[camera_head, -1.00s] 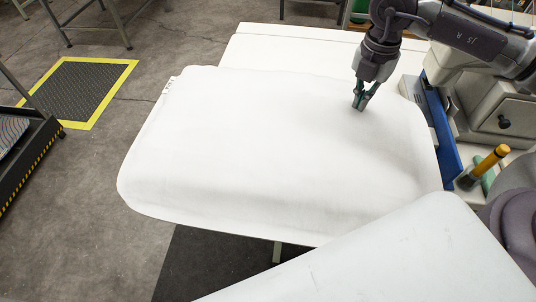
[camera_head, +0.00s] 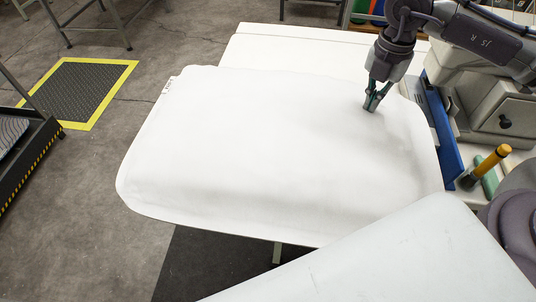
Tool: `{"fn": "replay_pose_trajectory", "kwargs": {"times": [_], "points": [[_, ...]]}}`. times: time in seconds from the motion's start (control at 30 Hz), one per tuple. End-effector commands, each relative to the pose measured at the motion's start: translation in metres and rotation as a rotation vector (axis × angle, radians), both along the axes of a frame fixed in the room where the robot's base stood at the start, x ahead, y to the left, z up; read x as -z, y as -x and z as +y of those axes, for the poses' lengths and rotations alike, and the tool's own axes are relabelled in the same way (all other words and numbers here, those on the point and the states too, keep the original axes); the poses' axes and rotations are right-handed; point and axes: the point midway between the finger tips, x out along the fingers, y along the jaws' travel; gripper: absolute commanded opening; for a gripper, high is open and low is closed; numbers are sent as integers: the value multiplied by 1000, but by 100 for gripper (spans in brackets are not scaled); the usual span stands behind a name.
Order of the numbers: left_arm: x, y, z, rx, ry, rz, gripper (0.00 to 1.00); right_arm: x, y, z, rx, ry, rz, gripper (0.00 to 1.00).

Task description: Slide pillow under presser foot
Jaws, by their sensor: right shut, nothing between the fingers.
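A large white pillow (camera_head: 265,150) lies flat on the white table (camera_head: 290,45), its left end hanging over the table's near left side. Its right edge lies close against the blue strip beside the sewing machine (camera_head: 495,105). My right gripper (camera_head: 371,108) points down at the pillow's upper right part, its fingertips shut and empty, at or just above the cloth. I cannot tell if they touch it. The presser foot is not clearly visible. My left gripper is not in view.
A blue strip (camera_head: 443,135) stands along the machine's left side. A yellow-handled tool (camera_head: 487,165) and a green item (camera_head: 490,182) lie near it. A pale grey panel (camera_head: 400,255) fills the lower right. Open floor with a yellow-edged mat (camera_head: 80,88) lies left.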

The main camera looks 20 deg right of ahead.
Motion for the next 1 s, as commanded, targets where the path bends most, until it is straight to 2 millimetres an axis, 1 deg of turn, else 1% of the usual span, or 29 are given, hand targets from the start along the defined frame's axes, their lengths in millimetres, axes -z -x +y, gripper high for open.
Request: {"fn": "replay_pose_trajectory", "kwargs": {"times": [0.63, 1.0], "points": [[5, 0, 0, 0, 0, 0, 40, 1, 11, -23, 1, -1, 0, 0], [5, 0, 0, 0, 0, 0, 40, 0, 12, -26, 0, 0, 0, 0]]}}
